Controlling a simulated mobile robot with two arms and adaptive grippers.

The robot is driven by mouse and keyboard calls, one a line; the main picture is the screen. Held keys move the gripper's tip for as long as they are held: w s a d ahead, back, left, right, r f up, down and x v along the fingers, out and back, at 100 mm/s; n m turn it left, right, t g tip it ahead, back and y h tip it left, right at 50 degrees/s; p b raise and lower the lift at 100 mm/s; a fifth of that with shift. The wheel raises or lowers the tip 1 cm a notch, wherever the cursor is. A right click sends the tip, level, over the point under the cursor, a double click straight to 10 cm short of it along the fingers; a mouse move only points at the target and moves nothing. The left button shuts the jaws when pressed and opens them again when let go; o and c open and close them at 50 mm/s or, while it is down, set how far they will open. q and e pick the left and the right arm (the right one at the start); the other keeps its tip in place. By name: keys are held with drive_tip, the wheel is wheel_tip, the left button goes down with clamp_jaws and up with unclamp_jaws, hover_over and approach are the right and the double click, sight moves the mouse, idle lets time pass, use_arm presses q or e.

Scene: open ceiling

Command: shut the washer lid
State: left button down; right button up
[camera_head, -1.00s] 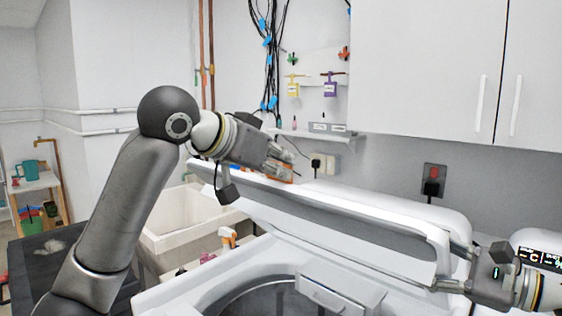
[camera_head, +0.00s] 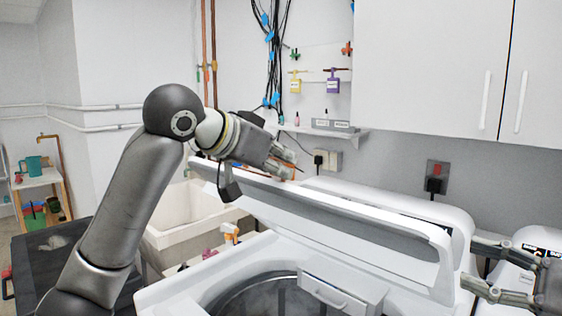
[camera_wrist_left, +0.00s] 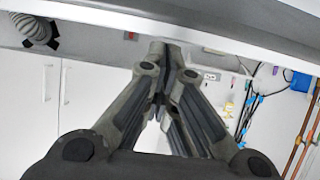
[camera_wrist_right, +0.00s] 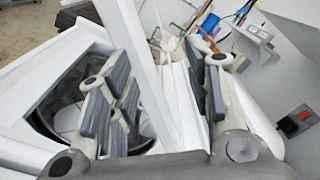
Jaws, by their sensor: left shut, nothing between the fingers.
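The white washer lid (camera_head: 330,208) stands raised above the washer (camera_head: 210,286), whose round drum opening shows below it. My left gripper (camera_head: 291,166) is shut and empty at the lid's upper edge, toward its left part. In the left wrist view its fingertips (camera_wrist_left: 167,50) meet just under a pale edge crossing the top; I cannot tell whether they touch it. My right gripper (camera_head: 468,262) is open at the lid's right end. In the right wrist view its fingers (camera_wrist_right: 160,75) are wide apart, with the white lid edge (camera_wrist_right: 137,60) running between them.
A white drawer-like part with a handle (camera_head: 340,292) sits at the drum's front rim. A sink (camera_head: 185,222) and a dark counter (camera_head: 60,250) lie left. Wall cupboards (camera_head: 425,70) hang above right, and a socket (camera_head: 436,180) and small shelf (camera_head: 325,128) are on the back wall.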

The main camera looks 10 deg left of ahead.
drive_tip(key=shift+f+v, duration=0.15)
drive_tip(key=shift+v, duration=0.7)
drive_tip(key=shift+f+v, duration=0.15)
drive_tip(key=shift+v, duration=0.7)
